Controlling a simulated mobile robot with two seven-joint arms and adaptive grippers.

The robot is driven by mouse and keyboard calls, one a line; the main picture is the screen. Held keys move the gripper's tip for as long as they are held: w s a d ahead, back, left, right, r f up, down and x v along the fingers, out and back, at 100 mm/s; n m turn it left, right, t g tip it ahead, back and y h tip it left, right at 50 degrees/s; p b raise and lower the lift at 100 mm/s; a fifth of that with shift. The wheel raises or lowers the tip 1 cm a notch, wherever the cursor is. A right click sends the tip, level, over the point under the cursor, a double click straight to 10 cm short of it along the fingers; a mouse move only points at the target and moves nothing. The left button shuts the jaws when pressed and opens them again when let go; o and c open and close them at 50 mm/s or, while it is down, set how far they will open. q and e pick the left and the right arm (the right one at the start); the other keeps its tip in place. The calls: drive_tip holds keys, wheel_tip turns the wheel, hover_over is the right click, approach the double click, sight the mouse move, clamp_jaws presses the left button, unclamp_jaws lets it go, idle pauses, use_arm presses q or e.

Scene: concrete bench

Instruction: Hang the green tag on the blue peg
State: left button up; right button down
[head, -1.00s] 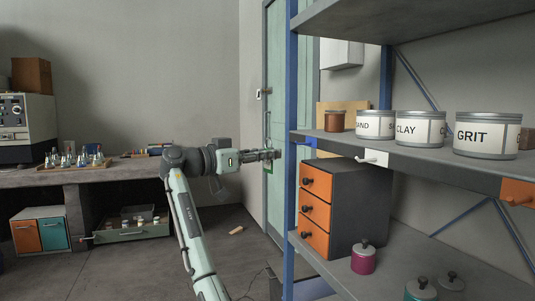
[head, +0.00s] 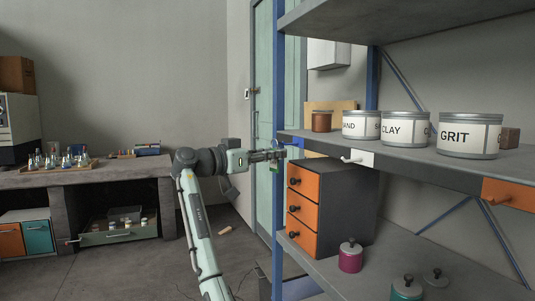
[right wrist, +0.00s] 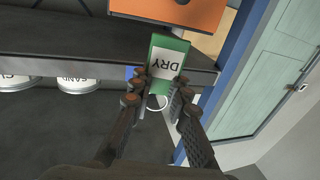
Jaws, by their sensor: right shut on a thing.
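The green tag (right wrist: 165,68) has a white label reading DRY and sits between the fingertips of my right gripper (right wrist: 157,96), which is shut on it. A pale ring (right wrist: 157,103) shows between the fingers beside the tag. In the head view my right gripper (head: 278,155) is at the left end of the shelf edge, with a bit of the green tag (head: 275,168) below it. The blue peg's plate (head: 295,142) is on that edge, just by the fingertips; the peg itself is hard to make out. Whether tag and peg touch cannot be told. My left gripper is not in view.
A white peg (head: 354,159) and an orange peg (head: 509,195) are farther right along the shelf edge. A blue upright (head: 279,100) stands close to my gripper. Below are an orange drawer unit (head: 345,200) and lidded pots. Labelled tins (head: 406,128) stand above.

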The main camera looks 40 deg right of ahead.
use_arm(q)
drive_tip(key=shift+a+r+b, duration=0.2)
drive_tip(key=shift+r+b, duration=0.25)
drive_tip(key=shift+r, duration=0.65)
use_arm(e)
drive_tip(key=shift+s+d+f, duration=0.2)
drive_tip(key=shift+s+d, duration=0.05)
drive_tip(key=shift+d, duration=0.5)
drive_tip(key=shift+s+d+f, duration=0.15)
drive_tip(key=shift+s+d, duration=0.1)
drive_tip(key=shift+d, duration=0.55)
drive_tip(key=shift+s+d+f, duration=0.2)
drive_tip(key=shift+s+d, duration=0.05)
drive_tip(key=shift+d, duration=0.5)
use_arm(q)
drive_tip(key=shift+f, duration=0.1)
use_arm(e)
drive_tip(key=c, duration=1.4)
unclamp_jaws()
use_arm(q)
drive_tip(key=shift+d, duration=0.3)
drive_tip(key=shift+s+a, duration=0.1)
